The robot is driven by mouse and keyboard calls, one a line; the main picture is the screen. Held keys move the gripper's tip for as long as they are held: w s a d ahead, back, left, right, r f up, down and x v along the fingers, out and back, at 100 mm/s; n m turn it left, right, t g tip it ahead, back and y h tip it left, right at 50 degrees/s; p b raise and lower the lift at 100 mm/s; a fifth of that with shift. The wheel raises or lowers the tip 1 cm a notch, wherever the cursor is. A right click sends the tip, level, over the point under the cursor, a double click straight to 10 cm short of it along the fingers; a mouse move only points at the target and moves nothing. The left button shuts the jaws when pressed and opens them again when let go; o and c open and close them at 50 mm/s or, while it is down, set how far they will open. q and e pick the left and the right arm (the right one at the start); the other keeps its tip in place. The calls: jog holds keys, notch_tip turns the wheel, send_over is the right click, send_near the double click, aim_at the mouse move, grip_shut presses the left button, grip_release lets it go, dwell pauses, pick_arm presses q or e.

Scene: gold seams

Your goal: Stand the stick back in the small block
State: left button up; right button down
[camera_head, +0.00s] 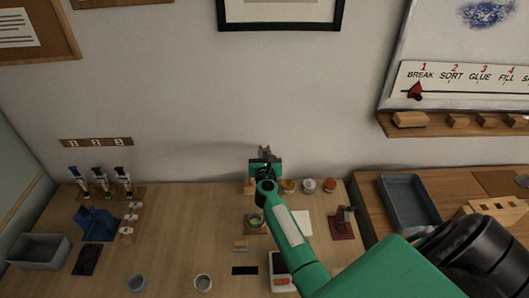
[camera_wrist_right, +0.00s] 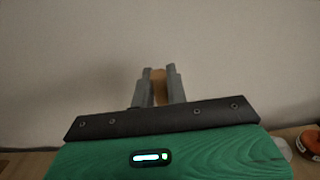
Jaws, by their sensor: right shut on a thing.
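My right gripper (camera_head: 265,153) reaches toward the back wall above the far edge of the wooden table. In the right wrist view its two grey fingers (camera_wrist_right: 159,88) are shut on a thin wooden piece, which looks like the stick (camera_wrist_right: 160,88). Only a short tan length shows between the fingers; the rest is hidden. A small wooden block (camera_head: 249,188) partly shows just below and left of the gripper in the head view. I cannot tell whether it is the stick's block, or whether it has a hole. My left gripper is out of view.
Several small jars (camera_head: 308,185) stand at the table's back, right of the gripper. A dark red stand (camera_head: 342,225) is further right. Another small block (camera_head: 240,245) and cups (camera_head: 203,282) lie nearer. A grey bin (camera_head: 38,252) and blue stand (camera_head: 96,224) are at left.

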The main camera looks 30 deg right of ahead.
jog(key=shift+f+b, duration=1.85)
jog(key=shift+f, duration=0.3)
jog(key=shift+r, duration=0.2)
jog(key=shift+f+b, duration=2.85)
jog(key=shift+f, duration=0.1)
dwell(1.0)
jog(key=c, duration=1.3)
grip_release()
jog(key=shift+p+v, duration=0.35)
jog(key=shift+v, duration=2.25)
